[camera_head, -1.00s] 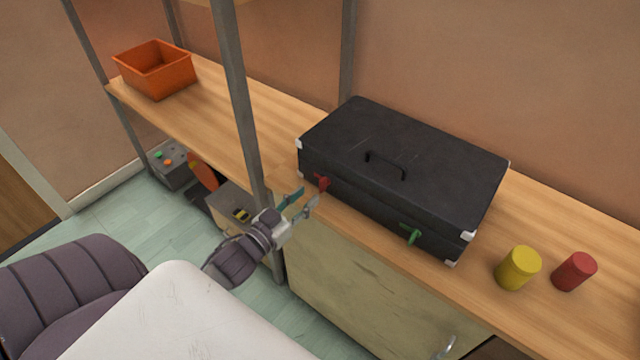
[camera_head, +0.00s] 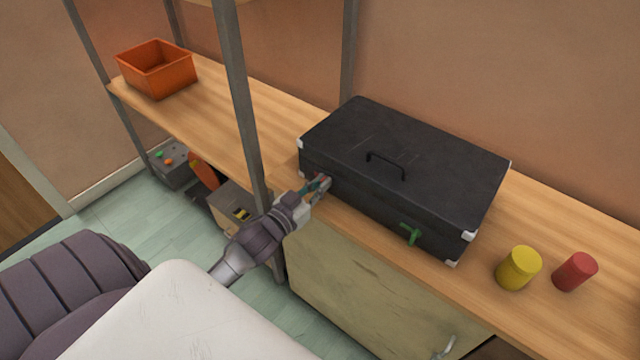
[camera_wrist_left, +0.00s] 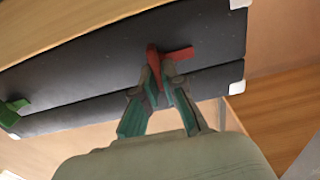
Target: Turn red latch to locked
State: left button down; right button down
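The red latch (camera_wrist_left: 179,54) is on the front of the black case (camera_head: 410,160). In the left wrist view it has a stem between my fingertips and an arm pointing right. In the head view my left gripper (camera_head: 319,187) is at the case's front left and covers most of the latch. In the left wrist view the fingers of my left gripper (camera_wrist_left: 160,76) converge on the latch stem, one on each side, and look closed on it. A green latch (camera_head: 411,233) is on the case front further right. My right gripper is not in view.
The case lies on a wooden shelf (camera_head: 225,120). A yellow cylinder (camera_head: 518,268) and a red cylinder (camera_head: 574,272) stand right of it. An orange bin (camera_head: 155,70) is at the far left. A grey metal post (camera_head: 240,100) rises just left of my gripper.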

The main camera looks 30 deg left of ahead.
pick_arm(q)
jog(key=shift+m, duration=0.3)
jog(key=shift+m+p, duration=0.3)
jog(key=m+p, duration=0.1)
jog(key=m, duration=0.2)
jog(key=shift+d, duration=0.2)
jog(key=m, duration=0.4)
jog(key=shift+d+f+m+p, duration=0.15)
jog(key=shift+m+p, duration=0.15)
jog(key=m, duration=0.4)
jog(key=shift+d+f+m, duration=0.15)
jog(key=shift+f+m, duration=0.05)
jog(key=shift+m, duration=0.1)
jog(key=m, duration=0.2)
jog(key=m+b, duration=0.1)
jog(key=m, duration=0.1)
jog(key=shift+f+m, duration=0.2)
jog(key=shift+m, duration=0.1)
